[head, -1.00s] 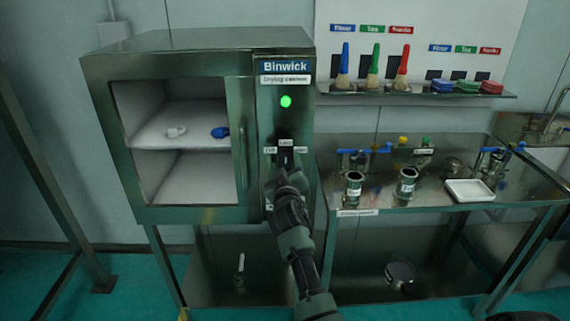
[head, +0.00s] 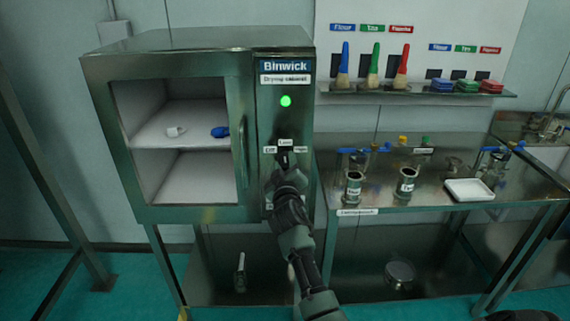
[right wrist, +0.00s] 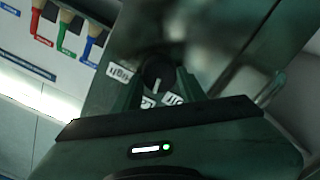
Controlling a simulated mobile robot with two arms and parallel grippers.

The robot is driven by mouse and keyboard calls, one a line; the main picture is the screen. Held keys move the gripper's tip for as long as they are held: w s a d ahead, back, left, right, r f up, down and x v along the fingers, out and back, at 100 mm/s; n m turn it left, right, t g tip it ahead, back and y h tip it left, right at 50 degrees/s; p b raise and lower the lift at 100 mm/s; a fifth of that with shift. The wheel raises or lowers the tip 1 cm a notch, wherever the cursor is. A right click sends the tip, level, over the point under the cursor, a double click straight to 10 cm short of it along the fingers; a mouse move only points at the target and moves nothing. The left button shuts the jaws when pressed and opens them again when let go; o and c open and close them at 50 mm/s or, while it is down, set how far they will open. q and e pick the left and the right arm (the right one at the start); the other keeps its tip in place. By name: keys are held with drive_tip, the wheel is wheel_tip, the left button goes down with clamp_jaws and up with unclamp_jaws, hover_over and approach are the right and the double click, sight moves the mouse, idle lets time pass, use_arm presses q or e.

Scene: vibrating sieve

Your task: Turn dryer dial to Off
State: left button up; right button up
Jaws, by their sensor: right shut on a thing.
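The drying cabinet (head: 200,50) labelled Binwick stands at the left with a lit green lamp (head: 286,101). Its dark round dial (right wrist: 157,72) sits on the front panel, below the lamp. My right gripper (head: 286,163) is at the dial, shut on it with a finger on either side in the right wrist view (right wrist: 157,88). The dial's white mark points towards the Low label (right wrist: 148,102) and the Off label (right wrist: 173,98); I cannot tell exactly which. The High label (right wrist: 120,72) is to one side. In the head view my gripper hides most of the dial. My left gripper is out of view.
A steel table (head: 380,203) with metal cups and a white tray (head: 469,190) stands close at the right.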

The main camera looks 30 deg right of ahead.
drive_tip(key=n+p, duration=0.1)
drive_tip(key=n, duration=0.4)
drive_tip(key=shift+f+n+p, duration=0.2)
drive_tip(key=shift+n+p, duration=0.45)
drive_tip(key=shift+n, duration=1.85)
drive_tip(key=o, duration=1.3)
drive_tip(key=shift+o, duration=0.2)
drive_tip(key=shift+a, duration=0.1)
drive_tip(key=b+v, duration=0.1)
drive_tip(key=v, duration=0.6)
drive_tip(key=shift+s+a, duration=0.2)
drive_tip(key=shift+s, duration=0.15)
